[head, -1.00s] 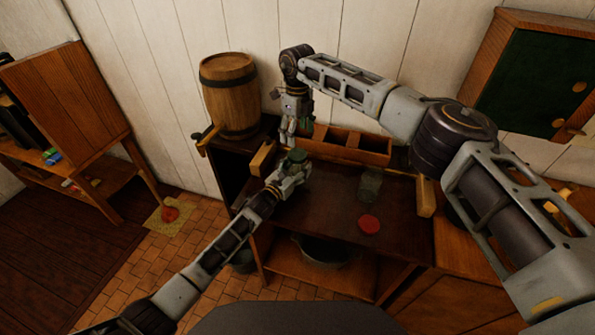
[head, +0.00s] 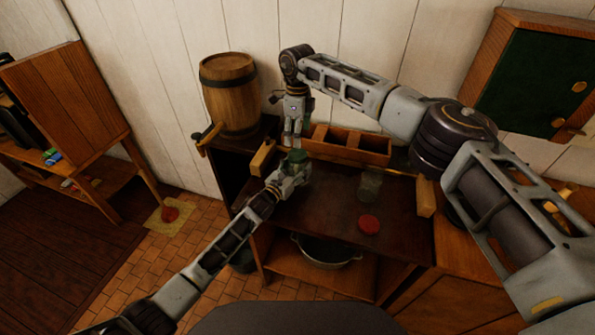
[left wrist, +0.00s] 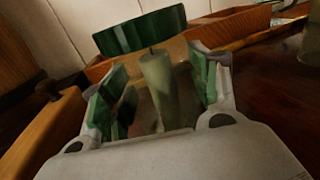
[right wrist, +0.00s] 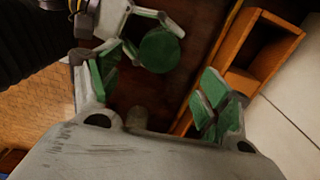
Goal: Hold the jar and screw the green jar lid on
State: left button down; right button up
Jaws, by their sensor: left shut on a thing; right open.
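My left gripper (head: 292,172) is shut on a clear glass jar with a pale candle (left wrist: 157,85) inside, above the left part of the table. The green jar lid (head: 296,156) is at the jar's top; it also shows as a wide band in the left wrist view (left wrist: 143,32) and as a round disc in the right wrist view (right wrist: 160,50). I cannot tell how tightly it sits. My right gripper (head: 293,138) points down above the lid. Its fingers are spread and empty in the right wrist view (right wrist: 148,88), with the lid beyond them, not between them.
A second glass jar (head: 370,186) and a red lid (head: 369,225) are on the dark table (head: 330,215), right of my left gripper. A wooden divided box (head: 350,147) runs along the back. A barrel (head: 229,95) stands back left. A pot (head: 326,252) is on the lower shelf.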

aim_at(298, 154)
jog(key=shift+f, duration=0.15)
jog(key=shift+f, duration=3.9)
jog(key=c, duration=1.1)
jog(key=o, duration=1.2)
jog(key=shift+o, duration=0.2)
jog(key=shift+r, duration=0.1)
notch_tip(298, 154, up, 12)
